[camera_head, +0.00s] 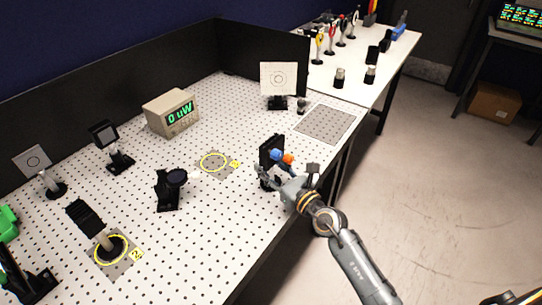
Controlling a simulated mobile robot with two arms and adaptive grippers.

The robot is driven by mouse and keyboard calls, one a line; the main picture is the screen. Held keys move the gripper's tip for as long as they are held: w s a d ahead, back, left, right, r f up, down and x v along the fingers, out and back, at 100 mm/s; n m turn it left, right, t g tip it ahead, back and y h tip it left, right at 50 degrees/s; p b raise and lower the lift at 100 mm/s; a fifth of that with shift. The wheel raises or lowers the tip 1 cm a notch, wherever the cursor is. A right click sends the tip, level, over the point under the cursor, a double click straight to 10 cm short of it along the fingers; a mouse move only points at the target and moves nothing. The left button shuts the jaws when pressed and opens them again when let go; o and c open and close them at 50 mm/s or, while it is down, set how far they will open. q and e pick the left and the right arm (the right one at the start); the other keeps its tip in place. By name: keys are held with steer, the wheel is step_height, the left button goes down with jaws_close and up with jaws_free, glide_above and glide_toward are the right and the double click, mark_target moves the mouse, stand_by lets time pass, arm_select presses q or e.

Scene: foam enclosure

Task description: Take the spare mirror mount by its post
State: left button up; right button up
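A black mirror mount (267,152) with a blue knob and an orange knob stands upright on the perforated table, right of the middle of the view. I take it to be the spare. My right gripper (267,179) comes in from the lower right and has its fingers low at the mount, by its post. The fingers and the dark mount overlap, so the post is mostly hidden and I cannot tell whether they are closed on it. My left gripper is not in view.
An empty yellow ring (214,162) lies left of the mount. A dark lens holder (170,188), a power meter (172,112) and a target card (278,79) stand around. A grey perforated plate (325,122) lies bare near the table's right edge.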

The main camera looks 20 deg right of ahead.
jaws_close()
steer(key=shift+r, duration=0.2)
